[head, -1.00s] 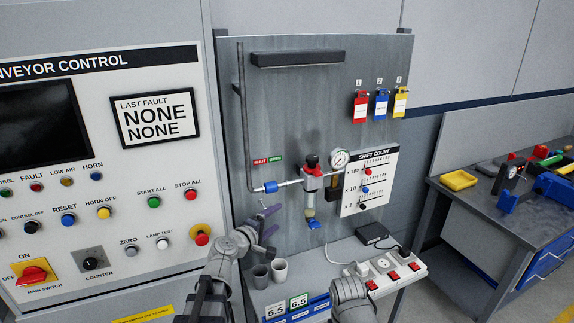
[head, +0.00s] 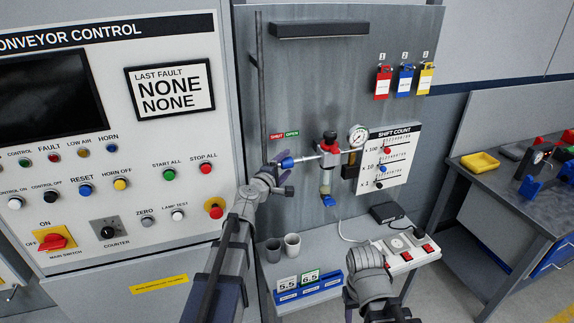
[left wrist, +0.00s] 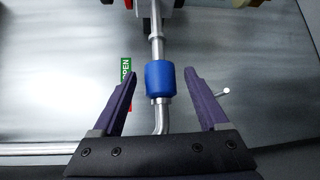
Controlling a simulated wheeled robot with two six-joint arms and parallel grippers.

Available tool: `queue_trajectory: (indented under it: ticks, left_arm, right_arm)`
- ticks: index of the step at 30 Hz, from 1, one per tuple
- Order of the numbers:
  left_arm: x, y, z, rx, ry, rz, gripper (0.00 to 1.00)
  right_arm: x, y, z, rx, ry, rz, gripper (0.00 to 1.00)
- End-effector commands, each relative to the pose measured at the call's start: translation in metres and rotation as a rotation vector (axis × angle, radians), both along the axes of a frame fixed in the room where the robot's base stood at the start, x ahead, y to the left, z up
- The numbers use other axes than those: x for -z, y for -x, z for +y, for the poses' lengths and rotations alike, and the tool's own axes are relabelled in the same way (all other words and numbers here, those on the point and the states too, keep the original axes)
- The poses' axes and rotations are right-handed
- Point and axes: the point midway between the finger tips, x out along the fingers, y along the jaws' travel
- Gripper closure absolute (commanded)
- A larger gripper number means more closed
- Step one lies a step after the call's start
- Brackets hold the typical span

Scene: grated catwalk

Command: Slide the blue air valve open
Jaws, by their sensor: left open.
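The blue air valve (head: 287,163) is a blue sleeve on a thin metal pipe on the grey panel. A sign with red SHUT (head: 276,137) and green OPEN (head: 292,134) is above it. My left gripper (head: 279,176) is open at the valve. In the left wrist view the blue sleeve (left wrist: 160,77) lies between and slightly ahead of the two purple fingertips (left wrist: 162,82), with a gap on both sides. The green OPEN label (left wrist: 126,69) shows beside the left finger, which covers much of the red part. My right gripper is not in view.
A red-topped regulator (head: 329,144) and a gauge (head: 359,137) are right of the valve. The control cabinet (head: 120,200) with buttons is close on the left.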

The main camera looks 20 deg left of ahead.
Motion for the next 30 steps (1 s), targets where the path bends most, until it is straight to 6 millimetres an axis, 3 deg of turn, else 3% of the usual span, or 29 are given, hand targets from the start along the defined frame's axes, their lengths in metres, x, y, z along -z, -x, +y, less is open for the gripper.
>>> queue_trajectory:
  ticks: [3, 11, 30]
  left_arm:
    - [0.0014, -0.0123, -0.0025, 0.001, 0.001, 0.000, 0.23]
    - [0.0013, -0.0123, -0.0030, 0.001, 0.001, 0.000, 0.23]
    - [0.0015, -0.0120, -0.0029, 0.001, 0.000, 0.000, 0.95]
  right_arm:
    - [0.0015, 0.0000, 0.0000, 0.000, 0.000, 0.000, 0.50]
    - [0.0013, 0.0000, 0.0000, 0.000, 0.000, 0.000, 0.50]
    - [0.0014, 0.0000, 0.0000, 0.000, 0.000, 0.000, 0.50]
